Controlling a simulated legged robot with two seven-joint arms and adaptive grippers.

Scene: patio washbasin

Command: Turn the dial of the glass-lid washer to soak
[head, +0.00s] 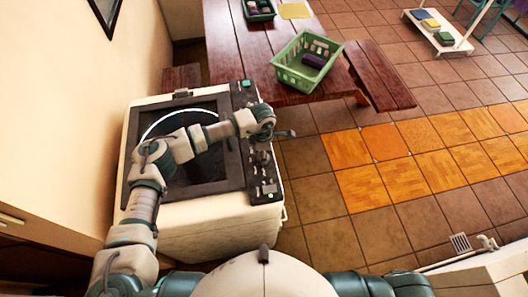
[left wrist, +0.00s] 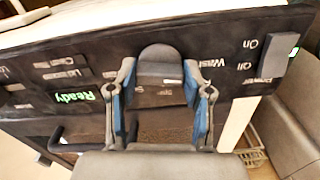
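The glass-lid washer (head: 205,212) is a cream top-loader with a dark-framed lid (head: 220,188) and a black control panel (head: 268,183) along its right side. My left arm reaches over the lid, and my left gripper (head: 282,134) is at the panel. In the left wrist view the dial (left wrist: 160,58) is a dark rounded knob between the blue-padded fingers of the left gripper (left wrist: 159,75). The fingertips appear to press its sides. A label reading "Wash" is right of the dial. Nearer labels are partly hidden, and I cannot read a "Soak" mark. My right gripper is out of view.
A green display (left wrist: 75,97) on the panel reads "Ready". A raised grey block (left wrist: 279,57) sits near the "Power" label. A red-brown table (head: 232,50) with a green basket (head: 305,65) stands behind the washer. The wall is close on the left; tiled floor is open on the right.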

